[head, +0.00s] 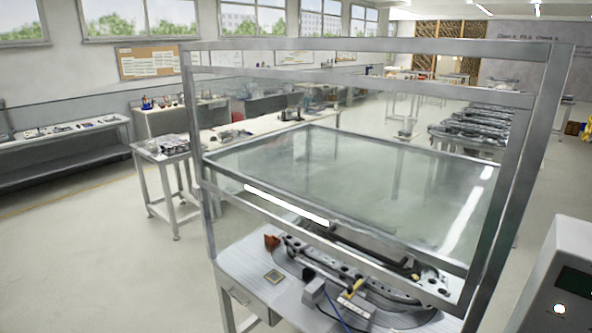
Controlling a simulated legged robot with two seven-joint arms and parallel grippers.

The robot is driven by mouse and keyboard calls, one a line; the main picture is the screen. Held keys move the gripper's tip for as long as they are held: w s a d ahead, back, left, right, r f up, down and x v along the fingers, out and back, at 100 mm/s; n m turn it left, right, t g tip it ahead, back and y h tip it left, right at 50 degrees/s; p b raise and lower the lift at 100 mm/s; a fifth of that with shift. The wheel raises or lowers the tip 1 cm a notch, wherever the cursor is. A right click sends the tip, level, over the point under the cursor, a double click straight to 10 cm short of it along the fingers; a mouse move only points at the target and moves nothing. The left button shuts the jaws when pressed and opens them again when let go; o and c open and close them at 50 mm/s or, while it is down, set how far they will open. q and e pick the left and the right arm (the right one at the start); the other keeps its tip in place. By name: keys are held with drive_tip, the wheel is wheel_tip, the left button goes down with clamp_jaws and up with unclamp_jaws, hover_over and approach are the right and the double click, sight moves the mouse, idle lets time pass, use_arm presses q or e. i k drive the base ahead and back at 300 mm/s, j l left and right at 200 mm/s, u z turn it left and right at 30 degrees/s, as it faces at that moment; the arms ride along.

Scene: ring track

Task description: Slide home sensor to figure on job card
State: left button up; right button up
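Neither of my grippers shows in the head view. A dark curved track (379,293) with grey metal parts lies on the bench inside a framed enclosure. A small grey block (313,290) sits at its near side, next to a yellow piece (353,289) and a blue cable (335,311). I cannot tell which of these is the home sensor. No job card with a readable figure can be made out.
The enclosure's metal frame (198,130) and tilted clear panel (400,185) stand over the bench (235,262). An orange-red object (272,242) sits left of the track. A grey cabinet (560,280) with a dark screen stands at right. Open floor (110,270) lies at left.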

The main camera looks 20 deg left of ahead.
sight(350, 290)
drive_tip(key=z, duration=1.8)
drive_tip(key=u, duration=2.1)
drive_tip(key=i+l+z, duration=0.25)
drive_tip(key=z, duration=0.15)
drive_tip(key=i+l+z, duration=0.1)
drive_tip(key=i+z, duration=0.25)
drive_tip(key=i, duration=0.05)
